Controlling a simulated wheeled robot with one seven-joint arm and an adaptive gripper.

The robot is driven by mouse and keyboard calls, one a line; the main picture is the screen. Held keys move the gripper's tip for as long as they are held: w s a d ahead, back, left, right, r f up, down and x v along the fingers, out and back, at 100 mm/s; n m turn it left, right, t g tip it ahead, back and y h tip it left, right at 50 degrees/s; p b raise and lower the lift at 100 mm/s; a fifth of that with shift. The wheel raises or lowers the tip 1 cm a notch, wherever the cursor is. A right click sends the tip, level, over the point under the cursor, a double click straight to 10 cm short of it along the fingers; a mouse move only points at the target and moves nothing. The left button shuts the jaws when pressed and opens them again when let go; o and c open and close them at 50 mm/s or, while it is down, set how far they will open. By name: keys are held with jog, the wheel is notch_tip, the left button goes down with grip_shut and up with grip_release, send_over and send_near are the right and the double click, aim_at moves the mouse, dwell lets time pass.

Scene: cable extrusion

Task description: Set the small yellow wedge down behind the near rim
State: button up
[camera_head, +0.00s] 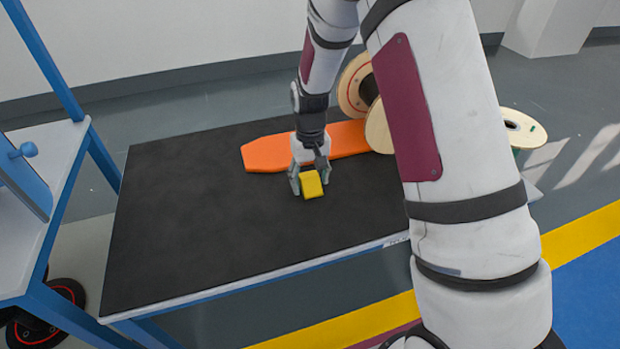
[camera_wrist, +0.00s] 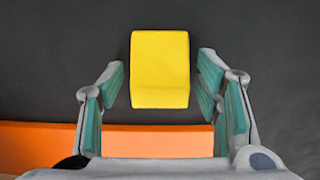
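The small yellow wedge (camera_head: 313,186) is at the black tabletop (camera_head: 200,220), in front of the orange board. My gripper (camera_head: 309,178) points down over it, with a finger on each side. In the wrist view the wedge (camera_wrist: 160,70) lies between the two fingers, with a narrow dark gap at either side, so the fingers are open and do not grip it. The near rim (camera_head: 270,277) is the pale front edge of the table, some way in front of the wedge. I cannot tell whether the wedge rests fully on the top.
An orange board (camera_head: 268,153) lies just behind my gripper. Wooden cable spools (camera_head: 355,86) stand at the back right. A blue-framed bench (camera_head: 40,190) stands at the left. The left and front of the black top are clear. My own arm hides the right part.

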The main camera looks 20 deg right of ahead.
aim_at(310, 178)
notch_tip(310, 178, up, 12)
jog(key=p, duration=0.4)
jog(key=shift+r+p, duration=0.25)
jog(key=shift+p, duration=0.05)
